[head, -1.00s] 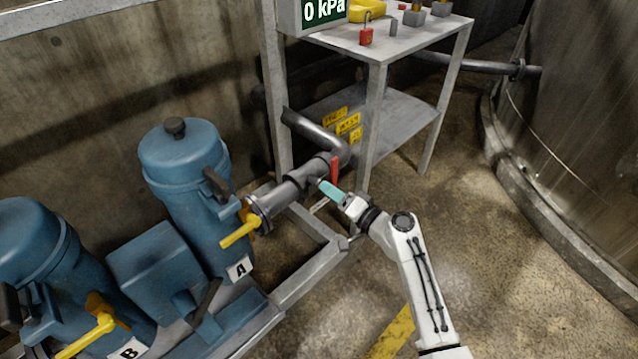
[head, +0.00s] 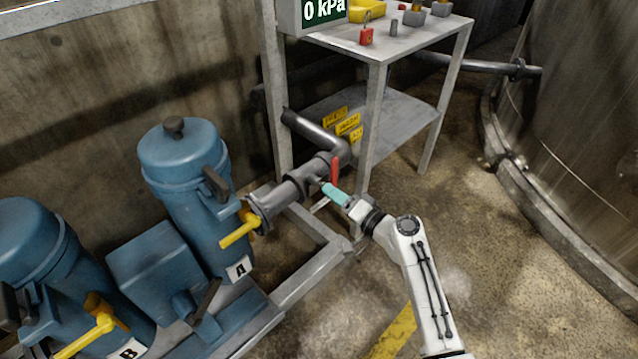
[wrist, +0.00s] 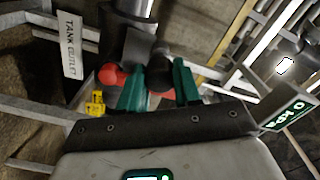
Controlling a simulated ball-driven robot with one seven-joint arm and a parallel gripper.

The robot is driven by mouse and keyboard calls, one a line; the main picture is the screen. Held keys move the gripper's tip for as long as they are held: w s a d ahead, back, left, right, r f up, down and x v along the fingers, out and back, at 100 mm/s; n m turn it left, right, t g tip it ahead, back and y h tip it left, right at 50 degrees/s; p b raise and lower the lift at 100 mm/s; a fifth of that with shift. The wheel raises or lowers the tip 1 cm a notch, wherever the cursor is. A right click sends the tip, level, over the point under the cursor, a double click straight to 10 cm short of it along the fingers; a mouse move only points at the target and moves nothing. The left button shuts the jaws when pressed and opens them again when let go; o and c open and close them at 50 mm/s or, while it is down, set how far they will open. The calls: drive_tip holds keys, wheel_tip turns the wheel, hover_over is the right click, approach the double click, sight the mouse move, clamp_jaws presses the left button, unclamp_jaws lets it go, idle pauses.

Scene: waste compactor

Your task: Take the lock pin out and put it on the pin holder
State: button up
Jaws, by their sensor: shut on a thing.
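My gripper (head: 326,187) is at the grey pipe (head: 290,192), beside the upright red handle (head: 334,170). Its teal fingers are shut on a dark round knob (wrist: 160,76), seen between them in the wrist view; I take it to be the lock pin's head. The pin's shaft is hidden, so I cannot tell how far it sits in the pipe fitting. Red parts (wrist: 111,75) show beside and behind the fingers. I cannot surely pick out the pin holder; a small grey post (head: 394,28) stands on the table top.
The metal table (head: 385,50) behind holds a red padlock (head: 366,36) and yellow items (head: 366,10). Blue canister A (head: 185,165) with a yellow lever (head: 240,234) stands left. A grey frame (head: 310,265) runs below the pipe. Open floor lies right, before the large tank (head: 580,100).

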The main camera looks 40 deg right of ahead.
drive_tip(key=s, duration=0.7)
drive_tip(key=shift+s+d+b, duration=0.15)
drive_tip(key=shift+s+b, duration=0.1)
drive_tip(key=shift+b, duration=0.05)
idle(1.2)
idle(1.4)
